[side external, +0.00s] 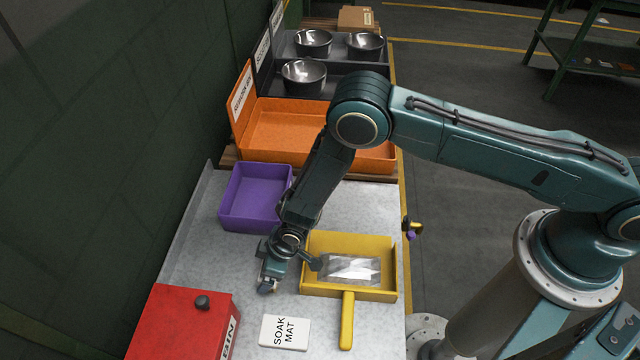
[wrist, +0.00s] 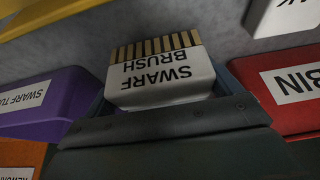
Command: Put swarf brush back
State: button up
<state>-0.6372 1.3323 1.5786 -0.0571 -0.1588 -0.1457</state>
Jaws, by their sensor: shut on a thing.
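My gripper (side external: 268,284) is low over the grey worktop, between the purple tub and the soak mat. In the wrist view my gripper (wrist: 162,98) is shut on the swarf brush (wrist: 165,75), a white block with tan bristles and a label that reads upside down. In the side view the brush is mostly hidden by the gripper. The purple tub (side external: 248,218) stands behind the gripper. In the wrist view the tub (wrist: 30,120) is at the left, its label partly cut off, starting "SWARF TU". I cannot tell whether the brush touches the worktop.
A yellow dustpan (side external: 347,309) with a clear shiny packet stands right of the gripper. A white soak mat block (side external: 285,333) lies in front. A red bin (side external: 180,325) is at front left. An orange tray (side external: 285,130) and steel bowls (side external: 304,77) are farther back.

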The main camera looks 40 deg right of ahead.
jog(key=shift+f, duration=0.4)
jog(key=o, duration=0.7)
jog(key=shift+f, duration=0.1)
jog(key=shift+v, duration=6.15)
